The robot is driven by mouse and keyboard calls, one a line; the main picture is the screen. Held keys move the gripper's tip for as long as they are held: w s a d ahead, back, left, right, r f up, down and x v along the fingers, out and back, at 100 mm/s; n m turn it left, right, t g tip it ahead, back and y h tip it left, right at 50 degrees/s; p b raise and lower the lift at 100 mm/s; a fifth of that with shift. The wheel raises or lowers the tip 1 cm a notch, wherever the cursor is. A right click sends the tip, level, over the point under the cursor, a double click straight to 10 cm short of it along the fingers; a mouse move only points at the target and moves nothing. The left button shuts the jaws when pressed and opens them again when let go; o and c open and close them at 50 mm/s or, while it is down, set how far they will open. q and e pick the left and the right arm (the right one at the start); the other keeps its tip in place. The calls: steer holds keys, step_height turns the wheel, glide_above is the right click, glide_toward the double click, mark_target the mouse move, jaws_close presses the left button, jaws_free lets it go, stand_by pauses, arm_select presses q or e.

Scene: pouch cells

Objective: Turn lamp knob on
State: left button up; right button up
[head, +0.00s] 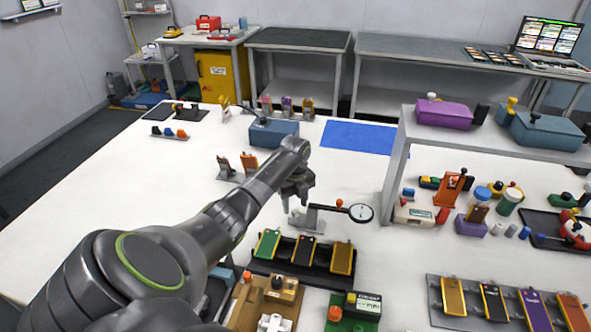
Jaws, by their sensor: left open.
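My left gripper (297,204) points down over the white table (130,215), its fingers apart and nothing visible between them. Just right of it is a low grey stand (318,212) with a dark arm, an orange knob (339,202) and a round, pale, dark-rimmed head (361,213). It may be the lamp, but I cannot tell for sure, nor whether it is lit. The gripper is near the stand's left end, left of the orange knob; I cannot tell whether it touches the stand. My right gripper is out of view.
A black rack with several coloured pouches (304,253) lies in front of the stand. A tan fixture (268,300) and a green device (352,312) are nearer. A blue box (273,134) and a blue mat (358,137) lie behind. A grey shelf (393,180) stands right. The table's left is mostly clear.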

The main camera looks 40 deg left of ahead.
mark_target(295, 210)
arm_select(q)
step_height(295, 210, up, 15)
steer(key=p, duration=0.1)
steer(key=shift+r, duration=0.2)
stand_by(0.6)
